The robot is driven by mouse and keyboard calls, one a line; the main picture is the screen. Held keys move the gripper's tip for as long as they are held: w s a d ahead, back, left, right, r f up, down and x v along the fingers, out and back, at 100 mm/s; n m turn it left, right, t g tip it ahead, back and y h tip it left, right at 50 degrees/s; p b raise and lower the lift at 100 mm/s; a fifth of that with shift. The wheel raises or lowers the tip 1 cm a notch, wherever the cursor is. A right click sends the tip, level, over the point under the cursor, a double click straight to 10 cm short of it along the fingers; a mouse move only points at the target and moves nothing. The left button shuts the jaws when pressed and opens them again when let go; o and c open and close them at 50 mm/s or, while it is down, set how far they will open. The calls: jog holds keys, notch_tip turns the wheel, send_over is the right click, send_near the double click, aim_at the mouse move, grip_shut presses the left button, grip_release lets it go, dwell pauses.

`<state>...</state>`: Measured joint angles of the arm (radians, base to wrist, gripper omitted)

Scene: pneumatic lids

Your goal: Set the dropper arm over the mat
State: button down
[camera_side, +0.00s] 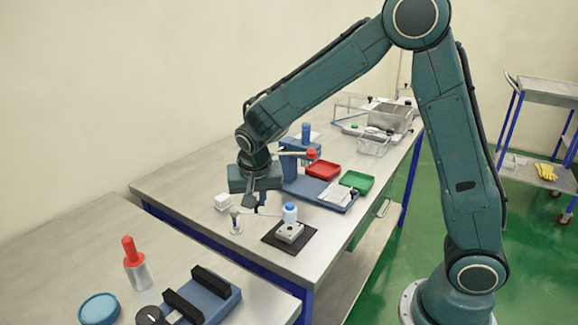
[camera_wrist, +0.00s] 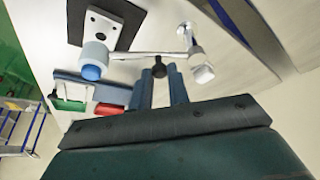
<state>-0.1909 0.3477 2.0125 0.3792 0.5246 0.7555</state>
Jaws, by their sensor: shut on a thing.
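The dropper arm (camera_wrist: 135,55) is a thin pale bar on a post (camera_side: 236,222). It carries a white bottle with a blue cap (camera_side: 290,214) at its far end. My gripper (camera_wrist: 161,84) is shut on the black knob (camera_wrist: 160,68) on the bar, between post and bottle. The black mat (camera_side: 297,249) lies near the bench's front edge with a grey metal block (camera_side: 289,234) on it. In the side view the bottle appears over the block; in the wrist view it overlaps the mat's edge. The exact gap beneath it cannot be told.
A blue stand with a red-tipped lever (camera_side: 312,154), a red tray (camera_side: 322,171) and a green tray (camera_side: 357,181) are behind.

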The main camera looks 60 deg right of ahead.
dwell(0.3)
jog(key=c, duration=1.3)
grip_release()
jog(key=shift+c, duration=0.2)
jog(key=shift+r, duration=0.1)
jog(key=v, duration=1.3)
jog(key=shift+s+a+r, duration=0.2)
jog(key=shift+r, duration=0.05)
jog(key=s+d+n+t+y, duration=0.1)
jog(key=s+n, duration=0.3)
jog(key=s, duration=0.7)
jog(key=s+d+n+t+y, duration=0.1)
jog(key=s+n, duration=0.4)
jog(key=s, duration=0.6)
jog(key=shift+s+d+r+t+y, duration=0.3)
jog(key=shift+d+y, duration=0.3)
jog(key=shift+d, duration=0.2)
